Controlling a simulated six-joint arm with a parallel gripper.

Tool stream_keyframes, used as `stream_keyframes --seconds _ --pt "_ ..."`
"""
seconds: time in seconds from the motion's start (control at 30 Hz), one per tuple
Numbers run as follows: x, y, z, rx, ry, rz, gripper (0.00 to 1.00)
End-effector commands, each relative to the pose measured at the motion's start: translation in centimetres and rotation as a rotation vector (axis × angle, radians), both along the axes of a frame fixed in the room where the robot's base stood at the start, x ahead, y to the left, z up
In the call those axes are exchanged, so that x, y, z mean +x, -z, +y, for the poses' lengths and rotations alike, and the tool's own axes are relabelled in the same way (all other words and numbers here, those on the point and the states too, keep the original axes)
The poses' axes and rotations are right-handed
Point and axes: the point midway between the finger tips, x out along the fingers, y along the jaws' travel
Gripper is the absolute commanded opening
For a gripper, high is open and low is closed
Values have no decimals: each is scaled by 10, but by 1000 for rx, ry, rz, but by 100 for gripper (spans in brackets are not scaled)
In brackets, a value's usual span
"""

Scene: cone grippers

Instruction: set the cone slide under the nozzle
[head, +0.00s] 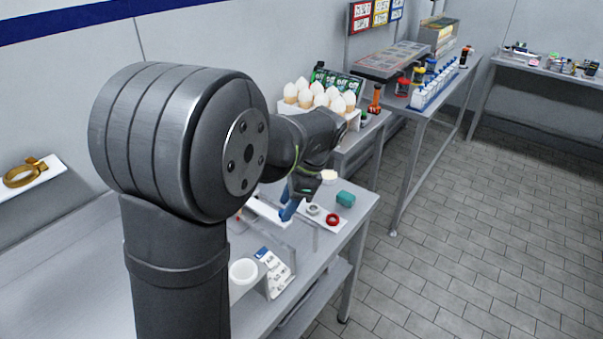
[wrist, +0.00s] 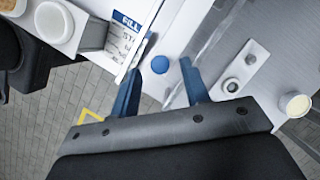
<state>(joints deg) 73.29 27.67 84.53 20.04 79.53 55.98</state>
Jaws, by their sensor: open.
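My gripper (wrist: 163,70) is open, its two blue fingers pointing down over the bench. In the head view a blue finger (head: 291,208) is beside a white strip (head: 266,213) on the bench. I cannot pick out the nozzle for certain.
A white cup (head: 243,270) and a fill-station sign (head: 276,273) stand at the bench front. White-topped cones (head: 320,97) stand behind.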

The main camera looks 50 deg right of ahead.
Motion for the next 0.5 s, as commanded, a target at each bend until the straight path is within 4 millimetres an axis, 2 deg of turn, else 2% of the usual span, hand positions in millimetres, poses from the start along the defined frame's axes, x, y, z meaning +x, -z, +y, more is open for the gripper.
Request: stream_keyframes --seconds 0.5 --pt "-33 -111 -33 -4 2 -1 42"
